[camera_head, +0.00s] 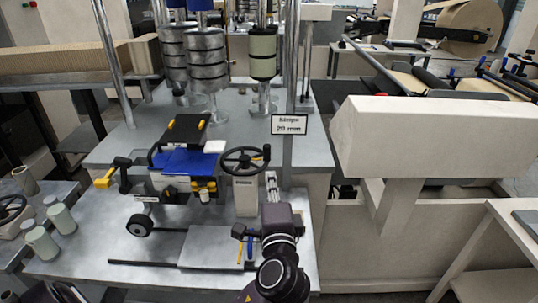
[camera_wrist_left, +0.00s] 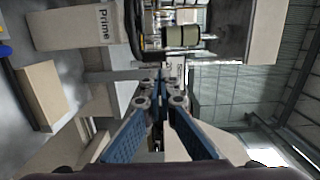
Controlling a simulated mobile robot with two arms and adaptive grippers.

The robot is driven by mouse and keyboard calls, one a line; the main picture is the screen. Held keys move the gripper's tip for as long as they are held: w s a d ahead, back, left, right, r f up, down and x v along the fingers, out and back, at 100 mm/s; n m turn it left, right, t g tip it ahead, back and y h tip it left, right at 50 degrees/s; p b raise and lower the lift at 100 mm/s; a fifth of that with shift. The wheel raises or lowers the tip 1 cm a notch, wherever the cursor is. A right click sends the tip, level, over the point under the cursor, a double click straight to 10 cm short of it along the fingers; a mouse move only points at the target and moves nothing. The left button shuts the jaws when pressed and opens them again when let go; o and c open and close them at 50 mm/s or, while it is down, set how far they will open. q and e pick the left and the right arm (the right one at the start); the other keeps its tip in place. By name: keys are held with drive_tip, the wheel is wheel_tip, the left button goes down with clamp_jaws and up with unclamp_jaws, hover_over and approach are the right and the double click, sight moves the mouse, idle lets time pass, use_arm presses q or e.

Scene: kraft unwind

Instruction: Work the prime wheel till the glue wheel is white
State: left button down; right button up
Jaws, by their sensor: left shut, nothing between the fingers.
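The prime wheel (camera_head: 245,160) is a black spoked handwheel with a small knob, on top of a pale post (camera_head: 245,196). In the left wrist view the post (camera_wrist_left: 80,27) lies sideways and reads "Prime". My left gripper (camera_head: 271,180) is beside the post, to its right and below the wheel rim; it looks apart from the wheel. In the left wrist view its blue-padded fingers (camera_wrist_left: 160,84) meet at the tips with nothing between them.
A blue-topped unit (camera_head: 188,162) with a yellow-handled lever (camera_head: 104,180) stands left of the post. A "Stripe 20 mm" sign (camera_head: 289,125) is behind my gripper. Grey cups (camera_head: 42,243) stand at far left. A large pale machine (camera_head: 435,138) fills the right side.

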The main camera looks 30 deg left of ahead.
sight(269, 152)
use_arm(q)
drive_tip(key=p+x, duration=0.2)
drive_tip(key=x, duration=0.7)
drive_tip(key=shift+r+p, duration=0.1)
drive_tip(key=shift+p, duration=0.25)
drive_tip(key=shift+w+a, duration=0.25)
drive_tip(key=shift+w, duration=0.1)
drive_tip(key=shift+w+d+n+g+y+b, duration=0.1)
drive_tip(key=shift+w+n+g+y+b, duration=0.2)
drive_tip(key=shift+n+g+y+b, duration=0.15)
